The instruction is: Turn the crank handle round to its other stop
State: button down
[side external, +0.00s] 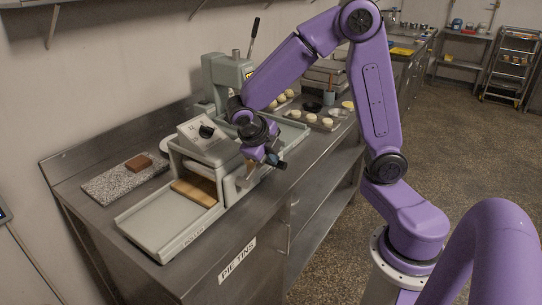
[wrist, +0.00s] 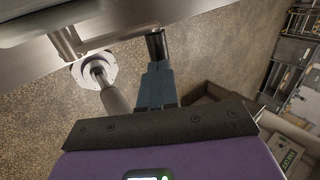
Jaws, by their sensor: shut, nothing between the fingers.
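The pastry machine (side external: 229,187) stands on the steel bench, with a pale housing and a dark knob on its sloping top. In the side view my gripper (side external: 277,161) is at the machine's right side and hides much of the crank.
A speckled slab (side external: 108,186) with a brown block lies left of the machine. A green-grey press (side external: 225,76) with a raised lever stands behind it. Trays of pale rounds (side external: 318,121) lie behind my arm. Open floor lies right of the bench.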

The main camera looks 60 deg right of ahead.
jog(key=shift+y, duration=0.8)
jog(key=shift+d+x, duration=0.2)
jog(key=shift+x, duration=0.9)
jog(key=shift+d+x, duration=0.2)
jog(key=shift+x, duration=0.9)
jog(key=shift+d+f+y, duration=0.15)
jog(key=shift+f+y, duration=0.2)
jog(key=shift+f, duration=0.55)
jog(key=shift+d+f+y, duration=0.15)
jog(key=shift+f+y, duration=0.2)
jog(key=shift+f, duration=0.55)
